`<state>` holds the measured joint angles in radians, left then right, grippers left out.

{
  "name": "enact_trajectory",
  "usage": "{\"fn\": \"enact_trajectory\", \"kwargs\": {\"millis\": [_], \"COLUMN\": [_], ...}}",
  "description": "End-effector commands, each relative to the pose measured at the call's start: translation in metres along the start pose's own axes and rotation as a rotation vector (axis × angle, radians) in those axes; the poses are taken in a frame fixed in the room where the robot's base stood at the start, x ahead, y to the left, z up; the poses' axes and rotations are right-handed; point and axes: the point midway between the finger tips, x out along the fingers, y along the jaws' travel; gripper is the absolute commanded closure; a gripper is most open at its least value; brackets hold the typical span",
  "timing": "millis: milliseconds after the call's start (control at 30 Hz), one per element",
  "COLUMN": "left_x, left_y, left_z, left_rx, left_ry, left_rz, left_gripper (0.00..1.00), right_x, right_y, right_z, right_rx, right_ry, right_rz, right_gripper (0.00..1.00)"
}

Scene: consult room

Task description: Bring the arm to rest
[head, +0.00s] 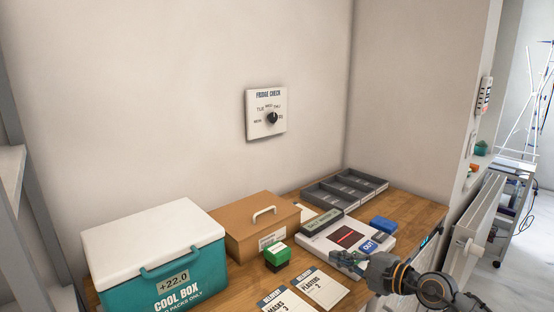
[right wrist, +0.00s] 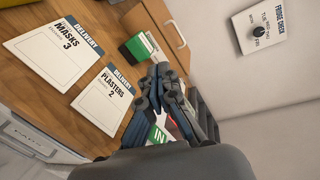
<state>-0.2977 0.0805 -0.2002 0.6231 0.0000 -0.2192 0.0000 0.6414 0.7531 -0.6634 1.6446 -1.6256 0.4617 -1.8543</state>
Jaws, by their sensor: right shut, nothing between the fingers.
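My right gripper (head: 345,260) comes in from the lower right in the head view. It is shut and empty, over the front part of the white tray-like unit (head: 318,240) with a dark panel and a red line. In the right wrist view the closed fingers of my right gripper (right wrist: 164,82) are at the middle, with a green and white IN label (right wrist: 157,135) partly hidden behind them. My left gripper is in neither view.
A teal cool box (head: 190,270), a brown case (head: 240,235), a green block (head: 277,252) and two delivery cards (head: 322,288) crowd the wooden table (head: 415,210). Grey trays (head: 345,188) stand at the back. A fridge check dial (head: 266,113) is on the wall.

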Motion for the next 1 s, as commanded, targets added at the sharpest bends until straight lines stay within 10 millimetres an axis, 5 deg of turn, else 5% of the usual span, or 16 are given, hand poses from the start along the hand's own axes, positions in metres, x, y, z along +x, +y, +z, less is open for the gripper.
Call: {"fn": "enact_trajectory", "kwargs": {"millis": [33, 133, 300, 433, 567, 600, 800, 1000], "left_x": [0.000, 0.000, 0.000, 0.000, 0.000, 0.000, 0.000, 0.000], "left_y": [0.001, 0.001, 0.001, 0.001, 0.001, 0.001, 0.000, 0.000], "left_z": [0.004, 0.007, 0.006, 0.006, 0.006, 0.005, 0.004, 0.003], "left_rx": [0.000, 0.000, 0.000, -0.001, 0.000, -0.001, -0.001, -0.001], "left_ry": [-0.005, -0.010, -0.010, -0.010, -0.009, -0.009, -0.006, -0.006], "left_rz": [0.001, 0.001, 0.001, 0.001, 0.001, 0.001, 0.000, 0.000], "left_gripper": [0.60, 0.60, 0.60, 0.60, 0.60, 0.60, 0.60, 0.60], "right_x": [0.004, -0.003, -0.045, -0.088, -0.133, -0.145, -0.195, -0.229], "right_y": [0.000, -0.016, -0.017, 0.032, 0.117, 0.145, 0.247, 0.301], "right_z": [0.025, 0.058, 0.051, 0.021, 0.006, 0.009, 0.047, 0.094], "right_rx": [0.178, 0.644, 1.538, 2.210, 2.804, -2.660, -1.987, -1.575], "right_ry": [-0.053, -0.152, -0.266, -0.284, -0.222, 0.167, -0.026, -0.138], "right_rz": [-0.087, -0.301, -0.666, -0.969, -1.349, 1.332, 1.240, 1.207], "right_gripper": [1.00, 1.00, 1.00, 1.00, 1.00, 1.00, 1.00, 1.00]}}
